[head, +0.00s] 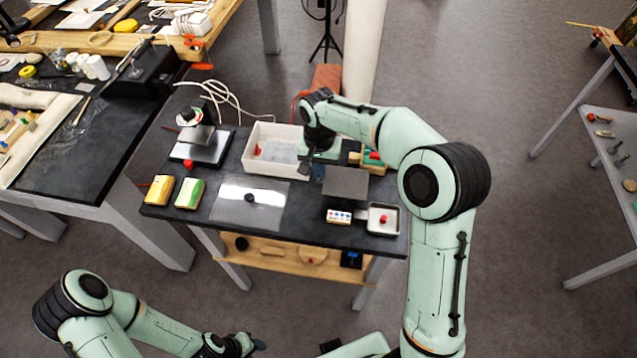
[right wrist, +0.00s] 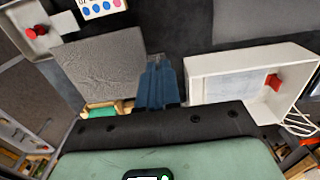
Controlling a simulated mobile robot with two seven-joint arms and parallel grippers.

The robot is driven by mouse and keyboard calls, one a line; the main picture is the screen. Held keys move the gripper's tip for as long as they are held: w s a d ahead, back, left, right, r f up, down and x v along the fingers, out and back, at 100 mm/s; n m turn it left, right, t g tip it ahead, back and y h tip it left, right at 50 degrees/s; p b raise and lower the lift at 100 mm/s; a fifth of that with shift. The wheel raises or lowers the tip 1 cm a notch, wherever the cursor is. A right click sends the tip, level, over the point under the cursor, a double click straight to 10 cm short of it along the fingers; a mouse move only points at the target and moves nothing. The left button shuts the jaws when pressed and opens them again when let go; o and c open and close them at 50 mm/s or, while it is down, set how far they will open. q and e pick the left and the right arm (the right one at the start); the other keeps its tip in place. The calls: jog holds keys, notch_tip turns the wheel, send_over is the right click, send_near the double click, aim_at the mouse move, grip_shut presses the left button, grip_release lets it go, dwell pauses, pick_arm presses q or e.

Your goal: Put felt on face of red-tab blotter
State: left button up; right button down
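A grey, flat square (head: 345,182), which looks like the felt, is at the right of the dark table. It also shows in the right wrist view (right wrist: 100,65). A pale sheet (head: 280,152), which looks like the blotter, lies inside a white tray. A red tab (head: 257,149) is at the sheet's end; it also shows in the right wrist view (right wrist: 273,82). My right gripper (right wrist: 158,82) is between the grey square and the tray, its blue fingers together, with nothing clearly between them. My left gripper (head: 250,345) is low in front of the table; its fingers are unclear.
The white tray (head: 246,161) has raised walls. A green and yellow block (head: 377,157) is behind the grey square. A small tray (head: 396,224) with a red knob and a card with coloured dots (head: 339,216) are in front. A clear sheet with a black knob (head: 240,211) lies left.

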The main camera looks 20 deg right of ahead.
jog(key=shift+f, duration=3.15)
jog(key=shift+f, duration=0.1)
jog(key=c, duration=1.8)
grip_release()
jog(key=shift+f, duration=0.1)
jog(key=o, duration=0.4)
jog(key=shift+o, duration=0.2)
